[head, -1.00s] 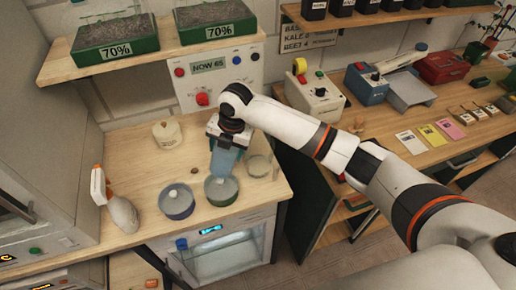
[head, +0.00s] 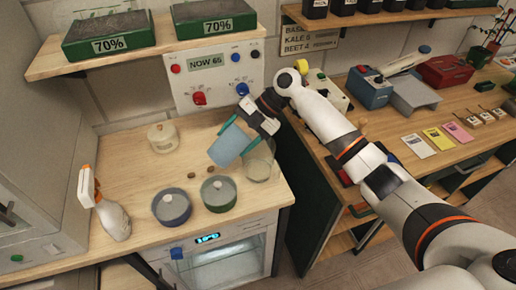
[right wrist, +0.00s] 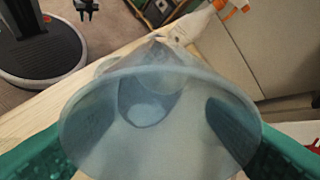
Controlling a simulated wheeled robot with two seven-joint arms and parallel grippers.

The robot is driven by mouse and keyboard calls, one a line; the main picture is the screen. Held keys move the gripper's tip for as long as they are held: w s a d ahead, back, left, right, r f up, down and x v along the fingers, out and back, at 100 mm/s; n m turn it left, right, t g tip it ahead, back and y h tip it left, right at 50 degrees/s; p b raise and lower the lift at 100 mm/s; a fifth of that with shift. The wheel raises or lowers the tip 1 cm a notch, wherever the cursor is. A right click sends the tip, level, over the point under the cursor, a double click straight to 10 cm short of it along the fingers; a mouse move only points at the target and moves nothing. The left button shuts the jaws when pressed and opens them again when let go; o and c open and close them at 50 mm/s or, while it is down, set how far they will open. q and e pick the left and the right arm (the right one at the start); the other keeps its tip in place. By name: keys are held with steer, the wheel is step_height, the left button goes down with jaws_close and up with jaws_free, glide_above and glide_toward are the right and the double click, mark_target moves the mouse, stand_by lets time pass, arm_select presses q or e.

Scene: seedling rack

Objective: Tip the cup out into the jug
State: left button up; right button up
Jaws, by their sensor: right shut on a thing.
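The translucent blue cup (head: 230,146) is tilted in the head view, above the counter. My right gripper (head: 240,132) is shut on it, with one green finger on each side. In the right wrist view the cup (right wrist: 160,110) fills the middle; whether anything is inside is unclear. A clear round vessel (head: 258,170), seemingly the jug, stands on the counter just right of and below the cup; they overlap in the picture, and I cannot tell whether they touch. My left gripper (right wrist: 85,12) shows small at the top of the wrist view, fingers apart and empty.
A blue pot (head: 171,207) and a green pot (head: 217,194) stand in front. A cream lidded pot (head: 163,137) is behind left, a spray bottle (head: 112,212) at left. Small brown bits (head: 191,176) lie on the counter. A control panel (head: 212,75) is behind.

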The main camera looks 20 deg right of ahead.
steer(key=shift+f+y+b, duration=0.6)
steer(key=shift+f+b, duration=0.25)
steer(key=shift+b, duration=0.25)
steer(key=shift+w+r, duration=0.1)
steer(key=shift+r, duration=0.15)
steer(key=shift+d+r+y+b, duration=0.15)
steer(key=shift+r+y+b, duration=0.1)
steer(key=shift+y+b, duration=0.5)
steer(key=shift+w+d+r+g+y+b, duration=0.15)
steer(key=shift+d+y+b, duration=0.35)
steer(key=shift+b, duration=0.65)
steer(key=shift+w+d+g+y+b, duration=0.1)
steer(key=shift+d+g+y+b, duration=0.25)
steer(key=shift+b, duration=0.8)
steer(key=shift+d+r+m+y, duration=0.1)
steer(key=shift+r+m+y, duration=0.05)
steer(key=shift+m+y, duration=0.15)
arm_select(q)
step_height(320, 180, down, 10)
steer(key=shift+f+b, duration=2)
steer(key=shift+b, duration=0.2)
arm_select(e)
steer(key=shift+d+r+y, duration=0.2)
steer(key=shift+y, duration=0.8)
